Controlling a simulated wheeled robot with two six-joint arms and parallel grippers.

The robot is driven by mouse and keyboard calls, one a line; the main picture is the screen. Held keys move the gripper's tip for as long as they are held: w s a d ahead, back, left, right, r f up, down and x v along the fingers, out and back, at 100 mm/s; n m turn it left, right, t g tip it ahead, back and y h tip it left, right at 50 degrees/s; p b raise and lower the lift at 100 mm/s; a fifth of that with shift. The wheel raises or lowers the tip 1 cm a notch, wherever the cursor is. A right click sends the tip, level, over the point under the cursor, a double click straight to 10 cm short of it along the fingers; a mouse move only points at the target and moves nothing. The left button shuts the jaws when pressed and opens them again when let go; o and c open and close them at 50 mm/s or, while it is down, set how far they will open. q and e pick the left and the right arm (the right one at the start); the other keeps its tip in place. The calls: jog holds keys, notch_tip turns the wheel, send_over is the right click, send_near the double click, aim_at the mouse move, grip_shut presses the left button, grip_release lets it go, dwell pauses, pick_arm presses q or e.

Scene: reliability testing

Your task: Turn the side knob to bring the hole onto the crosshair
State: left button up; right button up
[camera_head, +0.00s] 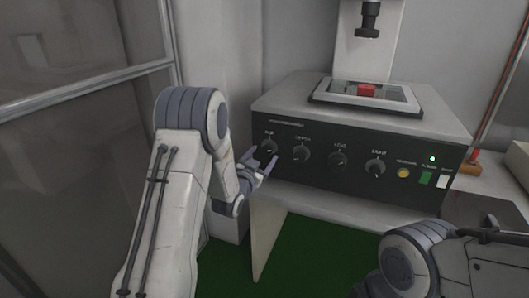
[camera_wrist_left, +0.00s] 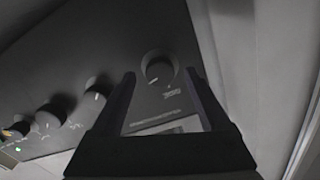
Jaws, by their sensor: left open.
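A machine (camera_head: 355,175) with a dark front panel stands on a bench and carries several black knobs in a row. The leftmost knob (camera_head: 268,146) is closest to my left gripper (camera_head: 262,161), which is open just in front of it. In the left wrist view this knob (camera_wrist_left: 158,67) appears between the two spread fingers, and I cannot tell whether they touch it. A red block (camera_head: 367,90) lies on the framed stage (camera_head: 408,103) on top of the machine, under a dark vertical head (camera_head: 369,18). I cannot make out a hole or crosshair. My right gripper is out of view.
The other knobs (camera_head: 302,153) continue to the right, then a yellow button (camera_head: 403,173) and a lit green lamp (camera_head: 432,158). A glass partition (camera_head: 85,80) stands at the left. The floor below is green (camera_head: 310,255). My right arm occupies the lower right.

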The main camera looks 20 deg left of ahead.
pick_arm(q)
jog(key=shift+w+d, duration=0.1)
jog(key=shift+w, duration=1.2)
grip_shut()
